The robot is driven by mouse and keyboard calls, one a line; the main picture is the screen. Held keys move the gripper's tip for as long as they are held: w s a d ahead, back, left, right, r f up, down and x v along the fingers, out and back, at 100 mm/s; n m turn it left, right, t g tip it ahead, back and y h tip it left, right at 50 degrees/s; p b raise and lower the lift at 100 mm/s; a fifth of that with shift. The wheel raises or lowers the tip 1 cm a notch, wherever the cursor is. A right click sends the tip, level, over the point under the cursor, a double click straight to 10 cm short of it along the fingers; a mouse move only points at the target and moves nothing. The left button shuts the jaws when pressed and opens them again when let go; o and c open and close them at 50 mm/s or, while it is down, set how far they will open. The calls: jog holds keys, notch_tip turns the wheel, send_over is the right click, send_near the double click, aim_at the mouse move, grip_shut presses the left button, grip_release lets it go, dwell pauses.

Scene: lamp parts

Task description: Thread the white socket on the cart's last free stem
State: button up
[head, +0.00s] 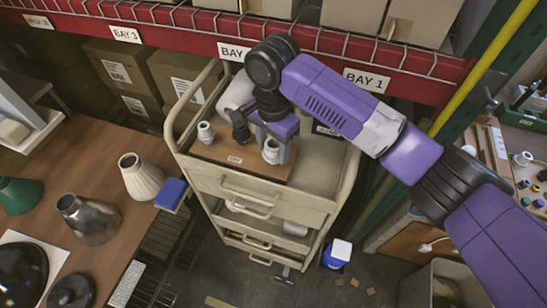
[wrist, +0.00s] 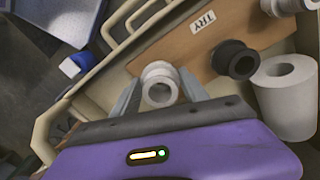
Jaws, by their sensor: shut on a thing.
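My gripper (wrist: 160,92) is shut on a white socket (wrist: 158,72), with one finger on each side of it. In the head view my gripper (head: 276,148) holds this white socket (head: 270,155) over the right end of the wooden board (head: 215,151) on the cart. A black socket (wrist: 236,60) stands on the board near it, and another white socket (head: 205,133) stands at the board's left end. I see no bare stem; whether one is under or inside the held socket is hidden.
The cart (head: 322,202) has raised side rails close to my gripper. A white paper roll (wrist: 286,92) stands beside the board. A workbench (head: 125,243) with lamp shades is on the left. A red shelf beam (head: 190,22) crosses behind. The cart top's right front is clear.

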jog(key=shift+c, duration=1)
jog(key=shift+s+f+p, duration=0.15)
jog(key=shift+f+p, duration=0.15)
jog(key=shift+p, duration=0.15)
jog(key=shift+m+p, duration=0.3)
jog(key=shift+m, duration=0.2)
jog(key=shift+s+a+f+m, duration=0.1)
jog(key=shift+f+m, duration=0.05)
jog(key=shift+m, duration=0.55)
jog(key=m, duration=0.4)
jog(key=shift+m, duration=0.4)
